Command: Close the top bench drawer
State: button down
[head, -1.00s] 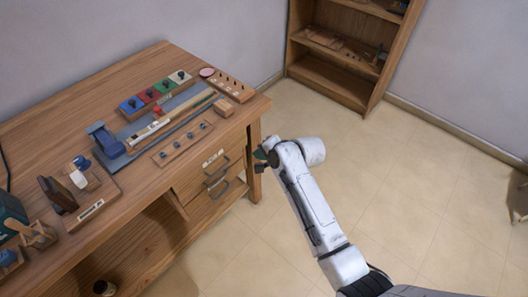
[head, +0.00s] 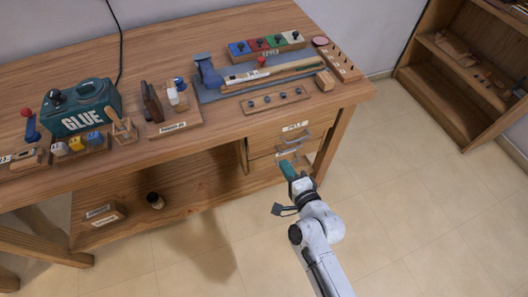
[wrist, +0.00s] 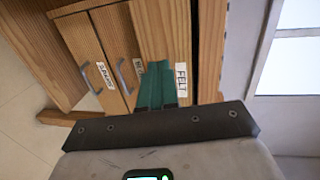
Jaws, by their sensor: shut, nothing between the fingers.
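The bench (head: 215,122) has a stack of drawers at its right end. The top drawer (head: 262,143), with a FELT label, lies under the bench top; its front also shows in the wrist view (wrist: 162,30), where it looks nearer than the fronts beside it. I cannot tell how far out it stands. My gripper (head: 286,166) has teal fingers, shut and empty, in front of the drawers. In the wrist view the fingers (wrist: 157,85) overlap the top drawer front beside the FELT label (wrist: 181,80) and hide part of it. Contact is unclear.
Lower drawers with bar handles (wrist: 124,76) sit beside the top one in the wrist view. Tools, blocks and a GLUE container (head: 80,108) stand on the bench top. A shelf unit (head: 465,75) stands at the right. Floor in front is clear.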

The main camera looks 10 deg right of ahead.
aim_at(260, 142)
jog(key=s+a+f+t, duration=0.2)
jog(key=s, duration=0.3)
jog(key=shift+m, duration=0.4)
jog(key=b+x, duration=0.1)
jog(key=x, duration=0.3)
jog(key=b+x, duration=0.1)
jog(key=x, duration=0.4)
jog(key=b+x, duration=0.2)
jog(key=x, duration=0.3)
jog(key=shift+a+r, duration=0.1)
jog(key=shift+r, duration=0.2)
jog(key=shift+w, duration=0.1)
